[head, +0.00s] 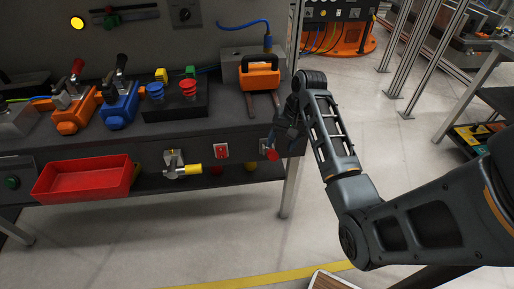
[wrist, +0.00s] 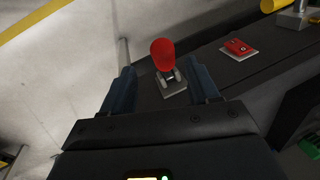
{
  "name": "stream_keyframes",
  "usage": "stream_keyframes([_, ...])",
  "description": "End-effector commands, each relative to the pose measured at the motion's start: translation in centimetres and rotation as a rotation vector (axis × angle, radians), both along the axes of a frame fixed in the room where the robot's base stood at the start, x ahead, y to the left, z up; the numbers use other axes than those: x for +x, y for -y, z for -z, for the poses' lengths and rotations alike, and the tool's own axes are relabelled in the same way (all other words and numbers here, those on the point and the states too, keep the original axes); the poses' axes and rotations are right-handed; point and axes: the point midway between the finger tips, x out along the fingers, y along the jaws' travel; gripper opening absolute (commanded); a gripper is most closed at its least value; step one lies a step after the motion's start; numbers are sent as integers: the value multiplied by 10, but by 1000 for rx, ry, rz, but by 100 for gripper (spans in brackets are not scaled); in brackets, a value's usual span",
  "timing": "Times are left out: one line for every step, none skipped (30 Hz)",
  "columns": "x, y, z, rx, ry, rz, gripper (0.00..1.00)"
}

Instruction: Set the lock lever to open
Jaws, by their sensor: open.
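A small lever with a red knob (head: 271,154) is mounted on the bench's front panel near its right end. I take it for the lock lever; no label is readable. In the wrist view the red knob (wrist: 164,54) stands on a small metal bracket with a pale base plate. My gripper (wrist: 162,75) is open, with one finger on each side of the lever's bracket in the picture. I cannot tell whether a finger touches it. In the head view my gripper (head: 284,132) is dark and small beside the lever, partly merged with the bench edge.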

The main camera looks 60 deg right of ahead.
Motion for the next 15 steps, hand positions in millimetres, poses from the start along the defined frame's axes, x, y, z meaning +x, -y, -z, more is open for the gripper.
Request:
stream_keyframes([-1, 2, -1, 3, -4, 3, 60])
stream_keyframes([-1, 3, 0, 3, -5, 4, 60])
stream_keyframes([-1, 3, 1, 4, -6, 5, 60])
stream_keyframes([-1, 3, 3, 5, -6, 4, 60])
stream_keyframes([0, 2, 6, 6, -6, 4, 60])
stream_keyframes([1, 2, 10, 5, -6, 4, 60])
stream_keyframes([2, 1, 14, 6, -6, 4, 60])
stream_keyframes([3, 0, 19, 6, -8, 4, 60])
stream_keyframes([4, -1, 25, 6, -6, 3, 60])
stream_keyframes([5, -2, 30, 6, -8, 3, 60])
stream_keyframes([6, -2, 34, 6, -6, 3, 60])
stream_keyframes([8, -3, 40, 6, -8, 3, 60])
stream_keyframes([9, -3, 45, 5, -7, 3, 60])
stream_keyframes([10, -4, 49, 5, -7, 3, 60])
stream_keyframes([11, -4, 54, 5, -7, 4, 60])
